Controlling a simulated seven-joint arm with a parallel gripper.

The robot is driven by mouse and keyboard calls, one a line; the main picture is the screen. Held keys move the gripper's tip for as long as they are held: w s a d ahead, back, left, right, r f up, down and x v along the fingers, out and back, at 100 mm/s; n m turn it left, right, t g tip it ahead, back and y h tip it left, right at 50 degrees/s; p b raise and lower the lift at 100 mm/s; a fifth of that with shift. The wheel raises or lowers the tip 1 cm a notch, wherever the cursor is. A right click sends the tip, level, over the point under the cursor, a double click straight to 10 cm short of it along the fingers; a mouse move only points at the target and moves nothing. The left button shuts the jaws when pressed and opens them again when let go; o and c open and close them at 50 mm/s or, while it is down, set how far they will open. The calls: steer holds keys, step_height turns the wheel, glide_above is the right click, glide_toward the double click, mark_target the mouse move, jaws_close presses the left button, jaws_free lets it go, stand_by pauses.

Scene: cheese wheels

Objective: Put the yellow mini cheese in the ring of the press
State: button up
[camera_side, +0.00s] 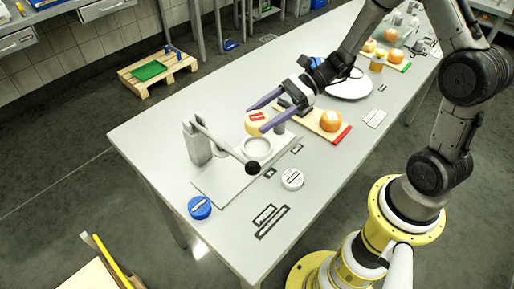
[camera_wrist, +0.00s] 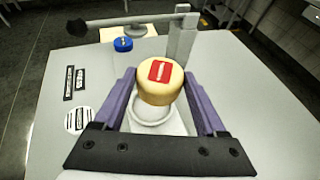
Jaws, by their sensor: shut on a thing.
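The yellow mini cheese (camera_side: 258,122), with a red label on top, is held between the two purple fingers of my gripper (camera_side: 262,114). In the wrist view the cheese (camera_wrist: 160,82) sits level between the fingertips of my gripper (camera_wrist: 164,90). The press (camera_side: 222,170) has a grey base plate, an upright post and a lever with a black knob. Its white ring (camera_side: 257,148) shows just in front of the cheese in the side view. In the wrist view the ring (camera_wrist: 152,114) is partly hidden behind the cheese, which appears above it.
A blue-topped round item (camera_side: 199,207) and a white labelled disc (camera_side: 292,179) lie beside the press. A board with a red end (camera_side: 343,135) bears an orange cheese (camera_side: 330,119). The lever (camera_side: 222,143) reaches across the press near the ring. The table's front left is mostly clear.

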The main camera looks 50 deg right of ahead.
steer(key=w+d+r+m+t+h, duration=0.2)
steer(key=w+d+m+t+h, duration=0.15)
steer(key=d+m, duration=0.2)
steer(key=w+d+r+m+t+h, duration=0.2)
steer(key=d+m+t+h, duration=0.15)
steer(key=d, duration=0.25)
steer(key=s+a+r+y, duration=0.1)
steer(key=s+a, duration=0.2)
steer(key=s, duration=0.4)
steer(key=s+a+r+n, duration=0.1)
steer(key=s+a, duration=0.2)
steer(key=s, duration=0.4)
steer(key=s+a+r+y, duration=0.1)
steer(key=s+a, duration=0.3)
steer(key=s, duration=0.2)
glide_above(263, 150)
step_height(263, 150, down, 10)
steer(key=shift+s+r, duration=0.15)
steer(key=shift+f, duration=1.7)
steer(key=shift+f, duration=0.2)
